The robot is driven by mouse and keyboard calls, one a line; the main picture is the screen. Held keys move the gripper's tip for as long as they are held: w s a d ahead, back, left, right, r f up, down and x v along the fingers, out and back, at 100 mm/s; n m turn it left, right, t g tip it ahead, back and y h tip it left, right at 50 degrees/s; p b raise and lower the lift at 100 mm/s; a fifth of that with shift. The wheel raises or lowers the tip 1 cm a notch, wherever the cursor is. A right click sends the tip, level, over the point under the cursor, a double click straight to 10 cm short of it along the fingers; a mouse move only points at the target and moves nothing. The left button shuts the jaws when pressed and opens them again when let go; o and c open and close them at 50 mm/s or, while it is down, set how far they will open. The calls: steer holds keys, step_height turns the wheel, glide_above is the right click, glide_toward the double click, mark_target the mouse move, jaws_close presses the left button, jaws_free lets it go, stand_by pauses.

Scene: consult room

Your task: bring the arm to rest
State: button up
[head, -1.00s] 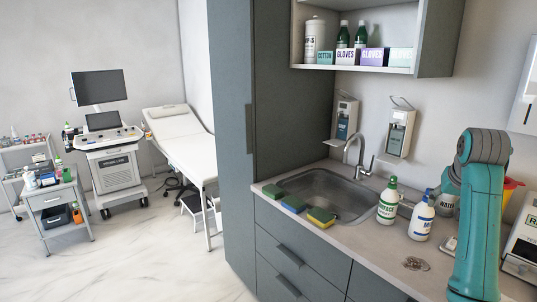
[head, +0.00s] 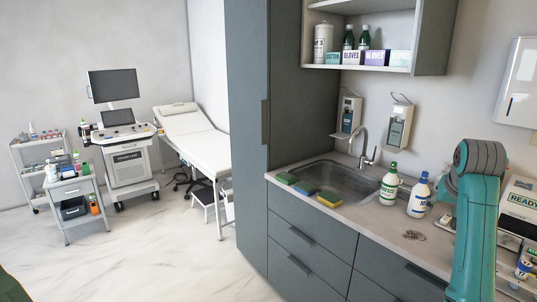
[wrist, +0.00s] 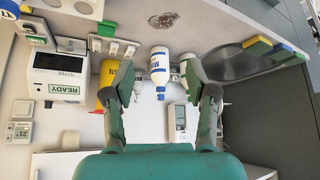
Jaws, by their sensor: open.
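My teal arm (head: 478,230) rises at the right of the head view, in front of the counter; its gripper end does not show there. In the wrist view my gripper (wrist: 160,75) is open, its two dark fingers spread wide with nothing held between them. A white bottle with a blue label (wrist: 160,64) shows in the gap between the fingers, beyond them on the counter. A yellow container (wrist: 106,88) is partly hidden behind the left finger, and another bottle (wrist: 184,58) behind the right one.
The counter (head: 375,232) holds a sink (head: 345,180), sponges (head: 329,199), a green-labelled bottle (head: 389,187), a blue-capped bottle (head: 419,198) and a tester marked READY (head: 520,200). A shelf (head: 365,67) hangs above. Open floor (head: 175,255) lies left, before a trolley (head: 75,205) and exam bed (head: 195,145).

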steer(key=s+a+f+t, duration=0.1)
steer(key=a+f, duration=0.2)
steer(key=f, duration=0.5)
steer(key=s+a+f+n, duration=0.1)
steer(key=s+a+f, duration=0.1)
steer(key=f, duration=0.6)
steer(key=s+a+f+t, duration=0.1)
steer(key=a+f, duration=0.2)
steer(key=f, duration=0.6)
steer(key=s+a+f+n+t, duration=0.2)
steer(key=s+a+f, duration=0.7)
steer(key=s+f, duration=0.45)
steer(key=s+a+n+t+y, duration=0.1)
steer(key=s+a, duration=0.3)
steer(key=s, duration=0.8)
steer(key=s+a+t, duration=0.1)
steer(key=s+a, duration=0.3)
steer(key=s, duration=0.7)
steer(key=s+a+r+t+y, duration=0.1)
steer(key=s+r, duration=0.5)
steer(key=s, duration=0.2)
steer(key=s+a+r+n+t, duration=0.1)
steer(key=s+r, duration=0.5)
steer(key=s, duration=0.3)
steer(key=shift+s+a+t+y, duration=0.25)
steer(key=shift+a+t+y, duration=0.05)
steer(key=shift+y, duration=0.1)
